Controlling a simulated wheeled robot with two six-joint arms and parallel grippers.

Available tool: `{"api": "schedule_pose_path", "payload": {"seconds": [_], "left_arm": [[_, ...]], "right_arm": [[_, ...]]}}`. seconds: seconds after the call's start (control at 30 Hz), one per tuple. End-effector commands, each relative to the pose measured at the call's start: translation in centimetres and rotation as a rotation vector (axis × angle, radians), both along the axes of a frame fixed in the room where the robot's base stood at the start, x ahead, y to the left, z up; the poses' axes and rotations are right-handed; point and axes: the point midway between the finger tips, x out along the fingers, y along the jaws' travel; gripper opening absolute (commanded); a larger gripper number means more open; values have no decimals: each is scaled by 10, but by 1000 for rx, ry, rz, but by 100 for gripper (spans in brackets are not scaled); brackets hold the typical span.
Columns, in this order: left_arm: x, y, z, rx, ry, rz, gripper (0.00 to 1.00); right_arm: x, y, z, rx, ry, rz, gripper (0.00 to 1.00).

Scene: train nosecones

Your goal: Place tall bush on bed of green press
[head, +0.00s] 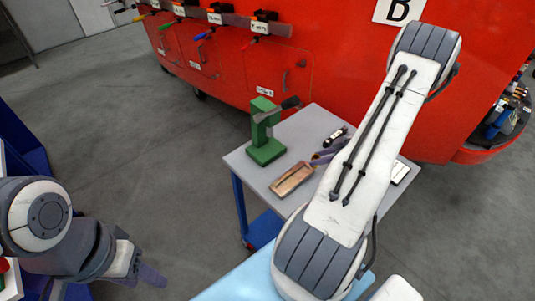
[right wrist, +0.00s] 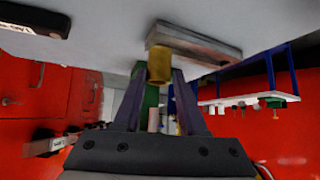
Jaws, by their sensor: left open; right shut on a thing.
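The green press (head: 266,140) stands upright on the back left of the small grey table, with a dark handle at its top. Its bed is the low green base, which looks bare. My right gripper (head: 322,157) is over the table, to the right of the press, partly hidden by my arm. In the right wrist view it is shut on a brass-coloured cylinder, the tall bush (right wrist: 159,66), held between the fingertips. A green part of the press (right wrist: 150,100) shows behind the fingers there. My left gripper (head: 150,275) is open at the lower left, away from the table.
A shallow wooden tray (head: 292,179) lies near the table's front, and shows in the right wrist view (right wrist: 195,42). A small dark item (head: 337,134) lies behind my gripper.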

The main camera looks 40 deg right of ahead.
Motion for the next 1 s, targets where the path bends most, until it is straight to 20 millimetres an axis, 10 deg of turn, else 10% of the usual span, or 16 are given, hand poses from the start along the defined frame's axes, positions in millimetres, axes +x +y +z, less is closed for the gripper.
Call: {"api": "schedule_pose_path", "payload": {"seconds": [1.0], "left_arm": [[0, 0, 54, 0, 0, -1, 50]], "right_arm": [[167, 72, 0, 0, 0, 6, 0]]}}
